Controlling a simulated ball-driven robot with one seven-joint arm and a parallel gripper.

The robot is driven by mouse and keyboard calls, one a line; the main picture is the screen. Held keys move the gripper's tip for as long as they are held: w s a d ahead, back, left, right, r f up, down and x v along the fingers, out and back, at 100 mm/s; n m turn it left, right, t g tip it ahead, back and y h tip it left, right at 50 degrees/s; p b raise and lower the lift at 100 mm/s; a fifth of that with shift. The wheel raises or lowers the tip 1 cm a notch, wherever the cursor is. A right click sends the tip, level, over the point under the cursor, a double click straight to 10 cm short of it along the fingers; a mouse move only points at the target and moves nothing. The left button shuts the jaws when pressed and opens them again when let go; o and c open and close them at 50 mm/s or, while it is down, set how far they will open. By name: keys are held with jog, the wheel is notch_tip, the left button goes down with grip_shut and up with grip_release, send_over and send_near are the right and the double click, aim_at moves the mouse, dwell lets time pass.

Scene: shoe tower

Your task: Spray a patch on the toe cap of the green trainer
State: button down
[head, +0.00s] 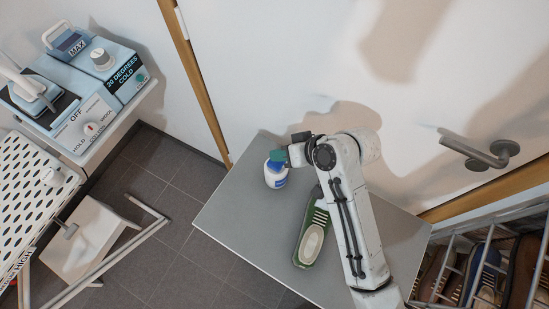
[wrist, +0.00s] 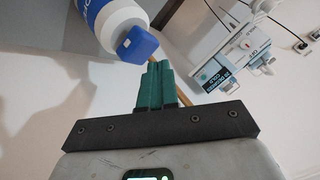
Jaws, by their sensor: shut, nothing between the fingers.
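The green trainer (head: 303,238) lies on the grey table, partly covered by my arm. It shows white stripes or laces and a pale oval area near its lower end. I cannot tell which end is the toe cap. A white bottle with a blue label and blue top (head: 277,182) stands upright to the trainer's upper left; it also shows in the wrist view (wrist: 112,22). My gripper (head: 275,158), with green fingers, is at the bottle's top. In the wrist view my fingers (wrist: 155,72) are shut and empty, close beside the blue top; I cannot tell whether they touch it.
The grey table (head: 235,215) has free room left of the trainer. A wall with a metal door handle (head: 480,153) stands behind it. A shoe rack (head: 485,265) is at the lower right. Appliances (head: 95,90) on a shelf and a perforated board (head: 35,185) stand left.

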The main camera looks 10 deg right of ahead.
jog(key=shift+r, duration=0.25)
notch_tip(320, 180, up, 6)
jog(key=p, duration=0.6)
dwell(2.5)
